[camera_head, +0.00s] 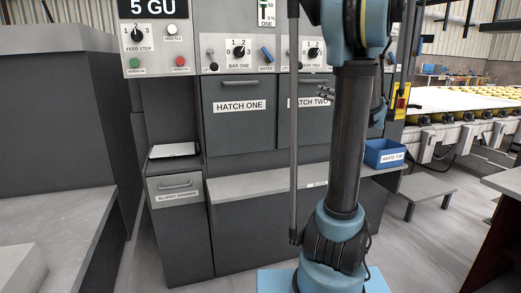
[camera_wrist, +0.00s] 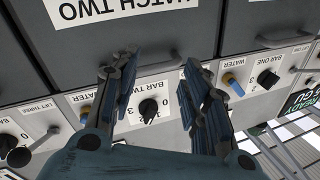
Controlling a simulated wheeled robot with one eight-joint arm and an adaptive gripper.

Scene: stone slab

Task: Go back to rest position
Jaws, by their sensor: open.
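My gripper (camera_wrist: 159,68) is open and empty in the wrist view, its two ribbed fingers spread apart in front of the machine's panel. The black BAR TWO knob (camera_wrist: 148,108) shows between the fingers, and no contact with it is visible. The HATCH TWO door (camera_wrist: 185,15) lies past the fingertips, upside down in this view. In the head view my arm rises in front of the machine and hides part of HATCH TWO (camera_head: 309,125); the gripper is not clear there.
HATCH ONE (camera_head: 240,125) is closed. A ledge (camera_head: 250,184) runs below the hatches. A blue waste tub (camera_head: 384,153) stands right of my arm. A slurry drawer (camera_head: 177,188) is at left. A low bench (camera_head: 425,185) and a roller conveyor (camera_head: 460,130) stand at right.

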